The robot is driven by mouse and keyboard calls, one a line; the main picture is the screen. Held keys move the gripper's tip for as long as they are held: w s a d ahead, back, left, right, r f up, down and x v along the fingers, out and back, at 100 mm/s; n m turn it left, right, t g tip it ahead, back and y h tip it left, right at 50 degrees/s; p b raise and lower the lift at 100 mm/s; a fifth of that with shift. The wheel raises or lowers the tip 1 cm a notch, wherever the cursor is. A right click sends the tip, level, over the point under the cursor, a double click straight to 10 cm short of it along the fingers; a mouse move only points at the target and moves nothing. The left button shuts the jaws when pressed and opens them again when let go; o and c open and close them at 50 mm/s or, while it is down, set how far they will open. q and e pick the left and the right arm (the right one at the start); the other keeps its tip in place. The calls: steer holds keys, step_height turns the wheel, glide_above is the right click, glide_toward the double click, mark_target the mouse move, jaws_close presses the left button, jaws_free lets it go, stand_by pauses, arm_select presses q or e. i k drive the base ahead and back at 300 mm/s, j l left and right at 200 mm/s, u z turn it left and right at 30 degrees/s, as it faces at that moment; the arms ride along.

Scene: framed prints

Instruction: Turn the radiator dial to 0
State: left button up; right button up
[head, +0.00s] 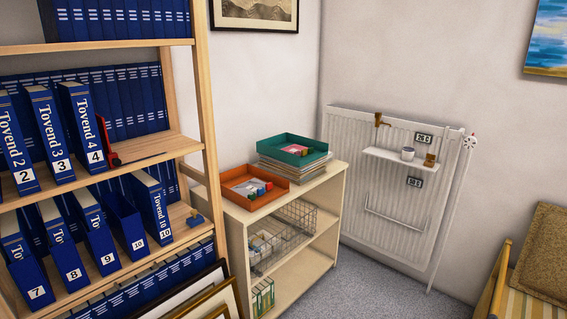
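The white radiator (345,135) stands against the back wall, right of the low shelf. Its dial (470,141) is a small white knob with red marks at the radiator's upper right, above a thin white pipe. The number it is set to is too small to read. Neither of my grippers shows in the head view.
A small white shelf (385,156) with a cup hangs on the radiator front. A low cabinet (334,185) with orange and teal trays stands left of it. A binder bookcase (209,110) fills the left; a cushioned wooden seat (497,285) is lower right. Grey carpet between is clear.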

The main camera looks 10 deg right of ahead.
mark_target(470, 143)
steer(key=i+l+z, duration=0.35)
steer(key=i+z, duration=0.15)
steer(key=i, duration=0.15)
steer(key=i+l+z, duration=0.1)
steer(key=i+z, duration=0.35)
steer(key=i, duration=0.2)
steer(key=i+j+z, duration=0.2)
steer(key=i+z, duration=0.3)
steer(key=i, duration=0.2)
steer(key=i+l+u, duration=0.1)
steer(key=i, duration=0.3)
steer(key=i+l, duration=0.25)
steer(key=i+u, duration=0.05)
steer(key=i, duration=0.05)
